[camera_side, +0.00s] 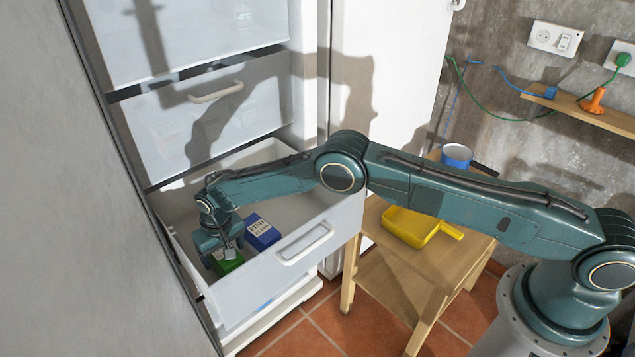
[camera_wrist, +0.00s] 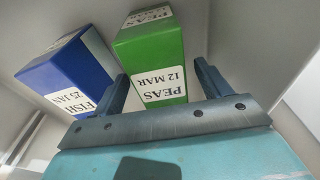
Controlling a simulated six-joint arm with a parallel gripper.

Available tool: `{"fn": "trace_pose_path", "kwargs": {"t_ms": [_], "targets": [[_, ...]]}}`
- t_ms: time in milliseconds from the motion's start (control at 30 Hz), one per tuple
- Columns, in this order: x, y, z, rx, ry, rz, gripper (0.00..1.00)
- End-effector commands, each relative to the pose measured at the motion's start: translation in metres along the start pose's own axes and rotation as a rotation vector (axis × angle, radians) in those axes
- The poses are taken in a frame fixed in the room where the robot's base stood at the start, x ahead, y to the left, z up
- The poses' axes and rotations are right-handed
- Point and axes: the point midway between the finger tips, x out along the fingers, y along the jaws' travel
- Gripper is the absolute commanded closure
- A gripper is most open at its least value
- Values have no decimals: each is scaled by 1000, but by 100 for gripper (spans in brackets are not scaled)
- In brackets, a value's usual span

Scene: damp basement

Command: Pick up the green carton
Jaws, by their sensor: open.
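The green carton (camera_side: 230,266) lies in the open freezer drawer (camera_side: 341,217), near its left end. In the wrist view the green carton (camera_wrist: 152,50) has white labels reading PEAS and 12 MAR. My gripper (camera_side: 224,249) is down inside the drawer at the green carton and partly hides it in the side view. In the wrist view my gripper (camera_wrist: 161,70) is open, with one finger on either side of the carton's near end. The left finger is in the narrow space between the green and blue cartons. I cannot tell whether the fingers touch it.
A blue carton (camera_side: 262,232) labelled FISH, 25 JAN, lies close beside the green one; it also shows in the wrist view (camera_wrist: 70,75). The drawer walls surround both.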

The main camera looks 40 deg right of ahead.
Motion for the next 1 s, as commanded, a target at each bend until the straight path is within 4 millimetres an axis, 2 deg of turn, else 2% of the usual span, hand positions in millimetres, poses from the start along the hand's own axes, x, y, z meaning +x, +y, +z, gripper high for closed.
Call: {"fn": "trace_pose_path", "kwargs": {"t_ms": [467,767,1000], "targets": [[0,0,0,0,0,0,24],[0,0,0,0,0,0,82],[-1,0,-1,0,2,-1,82]]}}
